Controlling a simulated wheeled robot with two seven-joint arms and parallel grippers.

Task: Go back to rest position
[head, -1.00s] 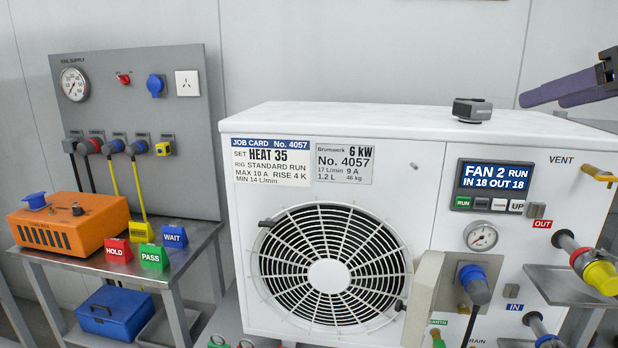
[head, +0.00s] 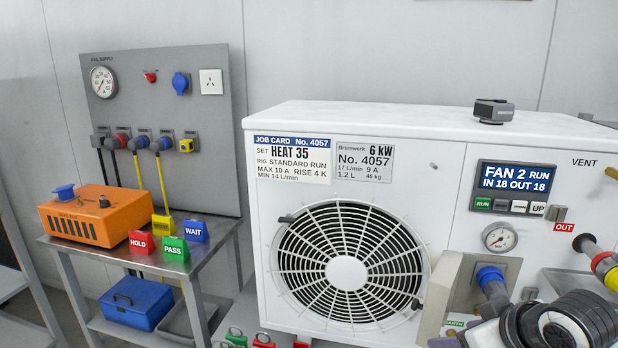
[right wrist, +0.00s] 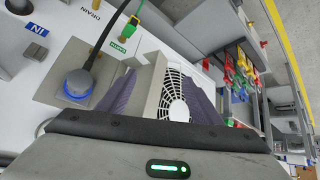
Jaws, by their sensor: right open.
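My right gripper (right wrist: 160,88) shows its two purple fingers spread apart in the right wrist view, with nothing seen held between them. Beyond the fingers are a beige panel edge and the fan grille of the white heat pump unit (head: 270,270). In the head view my right arm is at the bottom right, in front of the unit's lower right part, with a purple finger partly visible low down. My left gripper is not in either view.
The beige panel (head: 437,292) juts out beside the gauge and blue connector (head: 490,277). A small dark device (head: 493,111) sits on top of the unit. A steel bench at left carries an orange box (head: 95,215) and HOLD, PASS and WAIT signs.

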